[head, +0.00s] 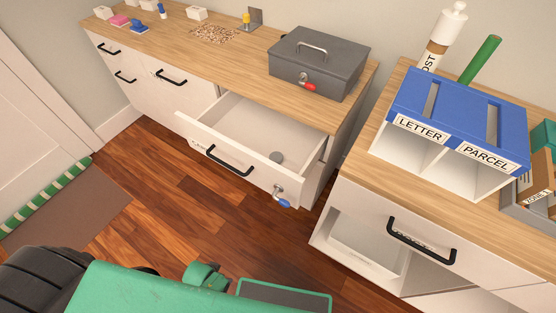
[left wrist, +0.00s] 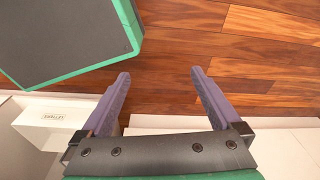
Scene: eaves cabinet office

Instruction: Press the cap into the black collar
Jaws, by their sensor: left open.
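No part stands out clearly as the cap or the black collar. My right gripper is not in view.
A grey cash box (head: 318,65) sits on the left counter above the drawer. A key with a blue tag (head: 282,200) hangs at the drawer front. The blue-topped sorter (head: 460,105) and a green tube (head: 480,60) stand on the right counter. The floor (head: 165,180) between is clear.

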